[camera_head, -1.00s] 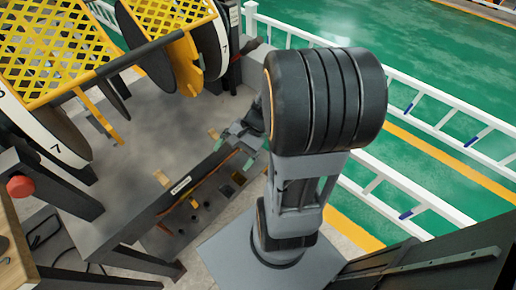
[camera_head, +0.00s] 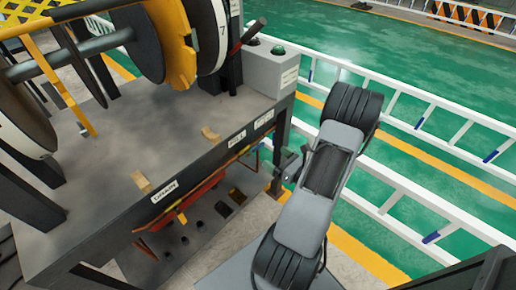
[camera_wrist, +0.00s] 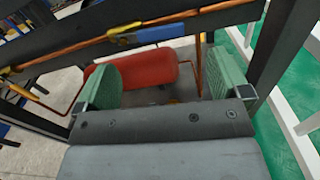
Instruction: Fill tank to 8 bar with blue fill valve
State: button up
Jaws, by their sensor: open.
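In the wrist view my gripper (camera_wrist: 162,84) is open, its two green finger pads wide apart with nothing held between them. A red tank (camera_wrist: 140,70) shows behind and between the fingers. In the head view my gripper (camera_head: 291,162) is beside the bench's right front corner. The FILL label (camera_head: 237,138) is on the bench edge, and part of the red tank (camera_head: 204,190) shows below. No pressure reading can be made out.
The dark bench (camera_head: 140,130) carries large reels and a grey box (camera_head: 272,72) with a green button. A DRAIN label (camera_head: 164,191) is farther left on its edge. A bench leg stands close to the right finger. White railings (camera_head: 410,105) run along the right.

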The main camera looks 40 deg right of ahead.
aim_at(259, 147)
jog(key=w, duration=0.3)
jog(key=w+a, duration=0.1)
jog(key=w, duration=0.2)
jog(key=w+b, duration=0.1)
jog(key=w, duration=0.2)
jog(key=shift+a, duration=0.35)
